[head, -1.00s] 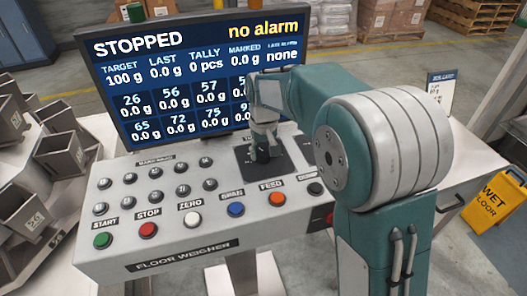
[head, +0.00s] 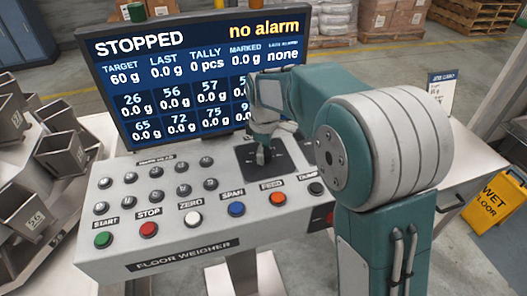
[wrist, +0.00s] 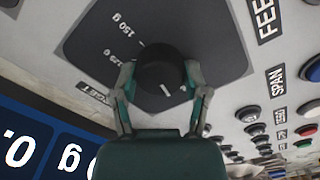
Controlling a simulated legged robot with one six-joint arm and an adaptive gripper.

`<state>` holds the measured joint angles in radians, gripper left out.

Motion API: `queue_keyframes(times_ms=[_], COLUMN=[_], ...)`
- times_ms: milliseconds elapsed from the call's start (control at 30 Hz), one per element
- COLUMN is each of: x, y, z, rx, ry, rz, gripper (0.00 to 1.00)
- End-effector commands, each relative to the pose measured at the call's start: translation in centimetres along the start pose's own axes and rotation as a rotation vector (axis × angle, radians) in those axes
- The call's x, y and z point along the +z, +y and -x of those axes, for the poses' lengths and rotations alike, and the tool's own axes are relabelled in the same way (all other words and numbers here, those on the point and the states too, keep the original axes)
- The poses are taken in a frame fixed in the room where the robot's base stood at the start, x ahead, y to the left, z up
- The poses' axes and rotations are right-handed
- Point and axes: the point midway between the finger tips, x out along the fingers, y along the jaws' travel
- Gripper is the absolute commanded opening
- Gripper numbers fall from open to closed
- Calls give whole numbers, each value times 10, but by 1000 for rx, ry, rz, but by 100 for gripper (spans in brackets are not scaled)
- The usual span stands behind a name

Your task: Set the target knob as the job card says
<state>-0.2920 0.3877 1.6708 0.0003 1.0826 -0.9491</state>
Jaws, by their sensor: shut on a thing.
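The target knob (wrist: 158,66) is a round black dial with a white pointer line, on a dark plate (wrist: 92,40) with gram marks such as 150 g. In the wrist view, my gripper (wrist: 161,84) has one finger on each side of the knob and is shut on it. In the head view, my gripper (head: 264,142) reaches down to the plate and mostly hides the knob. The screen (head: 165,85) reads STOPPED, no alarm, target 60 g. The job card (head: 441,90) stands at the right; its small text is unreadable.
On the console (head: 120,205), a row of coloured buttons, including the red STOP (head: 149,229) and orange FEED (head: 278,198), lies in front of the knob. Metal weigh buckets (head: 70,150) stand further left. A yellow wet-floor sign (head: 492,207) is at right.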

Motion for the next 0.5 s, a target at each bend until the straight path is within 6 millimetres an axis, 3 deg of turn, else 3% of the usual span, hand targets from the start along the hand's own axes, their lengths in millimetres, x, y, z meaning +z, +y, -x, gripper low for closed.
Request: queue_keyframes(times_ms=[500], x=[1], y=[-1], z=[-4], rx=[-8], ry=[-5], rz=[220], gripper=[11])
